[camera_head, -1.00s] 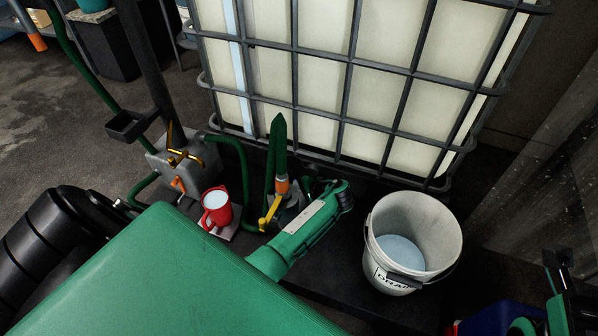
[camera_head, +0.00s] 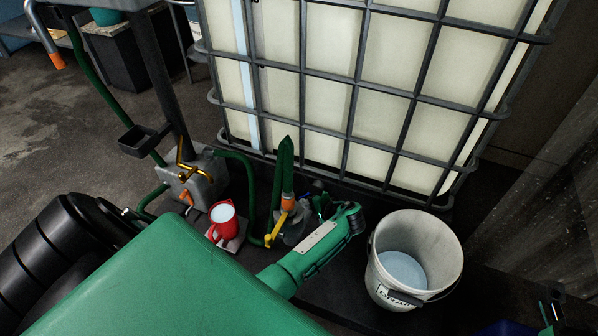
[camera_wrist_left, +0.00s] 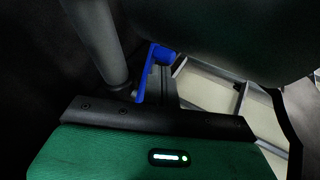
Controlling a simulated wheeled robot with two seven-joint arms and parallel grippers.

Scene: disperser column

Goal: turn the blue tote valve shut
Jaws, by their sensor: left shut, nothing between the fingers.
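The blue tote valve handle (camera_wrist_left: 160,56) shows in the left wrist view as a short bent blue lever beside a grey post. In the head view only a small patch of blue (camera_head: 314,188) shows at the foot of the caged tote (camera_head: 330,101), mostly hidden behind my left wrist. My left gripper (camera_head: 322,205) is down at the tote's base, close to that patch, and is shut with nothing held. Its fingertips are largely hidden, so I cannot tell whether they touch the handle. Only a dark bit of what looks like my right gripper (camera_head: 549,314) shows at the lower right.
A white bucket (camera_head: 440,237) with liquid stands right of my left wrist. A grey block with yellow handles (camera_head: 198,180) stands farther left.

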